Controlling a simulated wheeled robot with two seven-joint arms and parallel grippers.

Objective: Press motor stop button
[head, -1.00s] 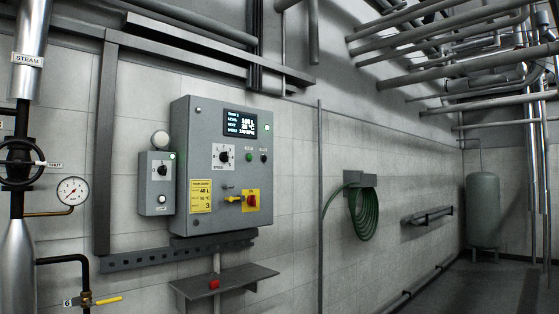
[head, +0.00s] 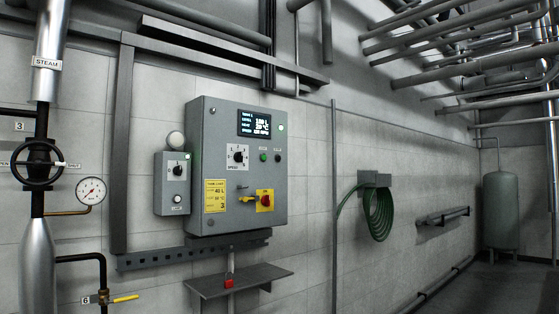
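A grey control cabinet (head: 220,205) hangs on the tiled wall left of the middle in the head view. It has a lit display (head: 254,124) at the top and a speed dial (head: 238,156) below. Right of the dial are a small green button (head: 263,157) and a small dark button (head: 278,157); their labels are too small to read surely. A red rotary switch (head: 265,200) on a yellow plate sits lower right. Neither of my grippers shows in the view.
A shelf (head: 245,283) with a red padlock (head: 229,282) juts out below. Steam pipe, valve wheel (head: 38,165) and gauge (head: 91,190) stand left. A green hose (head: 379,215) hangs right.

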